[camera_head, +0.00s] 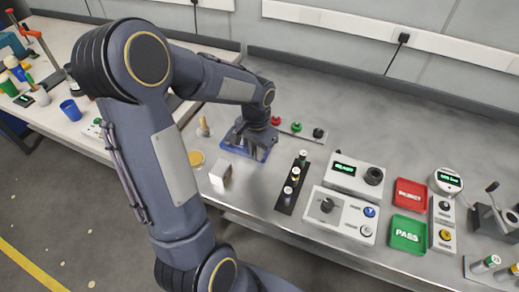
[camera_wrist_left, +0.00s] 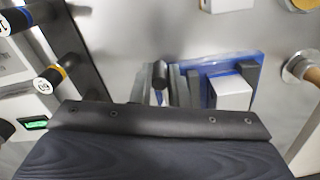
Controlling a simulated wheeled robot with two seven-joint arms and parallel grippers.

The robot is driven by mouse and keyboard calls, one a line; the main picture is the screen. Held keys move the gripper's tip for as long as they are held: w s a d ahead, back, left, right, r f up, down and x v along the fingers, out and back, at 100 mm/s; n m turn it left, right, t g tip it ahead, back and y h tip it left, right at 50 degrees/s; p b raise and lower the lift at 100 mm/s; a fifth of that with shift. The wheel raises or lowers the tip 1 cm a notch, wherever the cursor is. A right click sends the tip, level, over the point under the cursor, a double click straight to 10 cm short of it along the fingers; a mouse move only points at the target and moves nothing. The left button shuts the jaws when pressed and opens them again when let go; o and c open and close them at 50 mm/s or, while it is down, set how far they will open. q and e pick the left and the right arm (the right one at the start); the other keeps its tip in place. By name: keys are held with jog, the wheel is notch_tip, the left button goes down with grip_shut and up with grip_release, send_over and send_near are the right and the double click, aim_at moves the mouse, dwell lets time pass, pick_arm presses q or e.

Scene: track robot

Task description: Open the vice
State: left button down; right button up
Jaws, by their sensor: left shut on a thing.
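The vice (camera_head: 264,156) has a blue base and stands on the grey bench, largely hidden under my left arm in the head view. In the left wrist view its blue base (camera_wrist_left: 248,58) shows with grey plates, a dark cylindrical piece and a pale block (camera_wrist_left: 230,93) on it. My left gripper (camera_head: 246,140) is down at the vice and shut on a part of it. The fingertips are hidden, so which part it grips cannot be made out. My right gripper is out of view.
A white block (camera_head: 221,173) stands just in front of the vice. A black holder (camera_head: 293,183) with several cylinders stands to its right, then a grey control box (camera_head: 343,212), a red tray (camera_head: 410,195) and a green tray (camera_head: 407,233). Red, green and black knobs (camera_head: 297,126) lie behind.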

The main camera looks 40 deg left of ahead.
pick_arm(q)
jog(key=shift+w+m, duration=0.1)
jog(key=shift+m, duration=0.2)
jog(key=c, duration=1.4)
grip_release()
jog(key=shift+a, duration=0.1)
jog(key=shift+r, duration=0.1)
notch_tip(320, 180, up, 8)
jog(key=shift+f, duration=0.15)
